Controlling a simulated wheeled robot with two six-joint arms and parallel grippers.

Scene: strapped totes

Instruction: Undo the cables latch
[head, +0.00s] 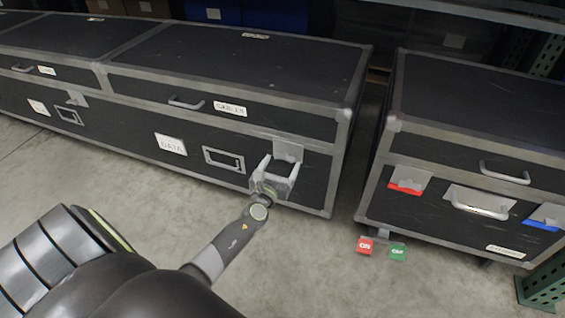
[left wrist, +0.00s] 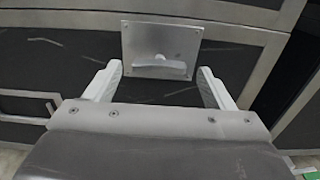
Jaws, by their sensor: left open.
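The case with the label reading CABLES (head: 230,108) is black with grey metal edges, and its lid is down. The cables latch (head: 288,150) is a square metal plate near the right end of the case front. In the left wrist view the latch plate (left wrist: 160,38) has a small turn handle (left wrist: 160,67) lying about level. My left gripper (head: 280,164) is open in front of the latch. In the wrist view its fingers stand either side of the handle, with gaps on both sides. I cannot tell how far the tips are from the plate. My right gripper is not in view.
Another latch (head: 77,98) is further left on the long case row. A separate black case (head: 470,150) stands to the right across a narrow gap, with red and blue tabs.

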